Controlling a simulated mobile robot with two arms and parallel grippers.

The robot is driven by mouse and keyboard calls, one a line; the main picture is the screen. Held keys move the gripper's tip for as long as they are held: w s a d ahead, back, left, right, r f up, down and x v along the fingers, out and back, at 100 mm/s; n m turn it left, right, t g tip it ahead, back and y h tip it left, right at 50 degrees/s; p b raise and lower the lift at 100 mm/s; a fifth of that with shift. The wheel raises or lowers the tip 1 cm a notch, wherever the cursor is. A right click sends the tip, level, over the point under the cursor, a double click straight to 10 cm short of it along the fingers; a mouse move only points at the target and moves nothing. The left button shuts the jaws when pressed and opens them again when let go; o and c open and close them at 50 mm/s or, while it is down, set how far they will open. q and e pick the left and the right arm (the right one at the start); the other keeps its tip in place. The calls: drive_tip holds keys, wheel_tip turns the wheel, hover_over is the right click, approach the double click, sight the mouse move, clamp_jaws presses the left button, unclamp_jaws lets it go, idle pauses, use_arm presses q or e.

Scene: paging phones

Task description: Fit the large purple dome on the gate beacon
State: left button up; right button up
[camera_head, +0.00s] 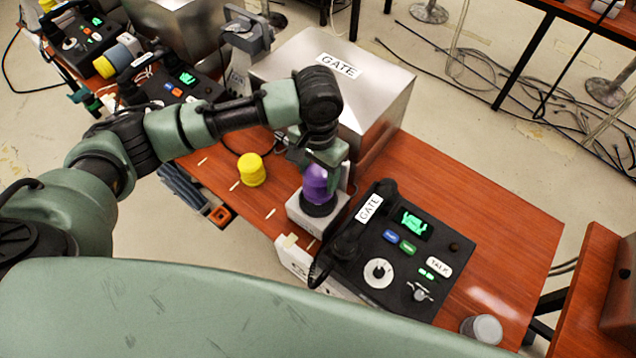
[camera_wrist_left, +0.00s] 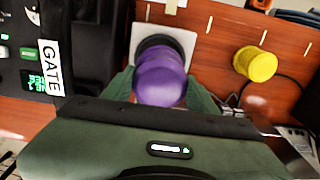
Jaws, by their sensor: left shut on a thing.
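The large purple dome (camera_head: 318,182) is between the fingers of my left gripper (camera_head: 322,172). It also shows in the left wrist view (camera_wrist_left: 161,78), with the gripper's fingers on both sides. The gate beacon's base (camera_head: 304,216) is a pale square box with a black round collar, just under the dome. The dome is over the collar, or very close to it; I cannot tell whether it is seated. In the left wrist view the pale base (camera_wrist_left: 184,40) and black collar show beyond the dome. My right gripper is not in view.
A yellow dome (camera_head: 251,169) stands on the table left of the beacon. The black GATE phone panel (camera_head: 395,250) with its handset is close on the right. A metal GATE box (camera_head: 335,90) stands behind. A grey-topped cylinder (camera_head: 482,328) is at the front right.

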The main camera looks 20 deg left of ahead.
sight(318, 173)
use_arm(q)
drive_tip(key=shift+f, duration=0.35)
wheel_tip(318, 173, down, 3)
drive_tip(key=shift+f, duration=0.6)
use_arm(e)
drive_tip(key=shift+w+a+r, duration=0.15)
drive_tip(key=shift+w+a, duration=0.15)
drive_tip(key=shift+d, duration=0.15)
use_arm(q)
drive_tip(key=o, duration=1.4)
drive_tip(key=shift+f, duration=0.1)
drive_tip(key=shift+o, duration=0.2)
wheel_tip(318, 173, up, 12)
drive_tip(key=shift+r+b, duration=0.15)
drive_tip(key=shift+b, duration=0.25)
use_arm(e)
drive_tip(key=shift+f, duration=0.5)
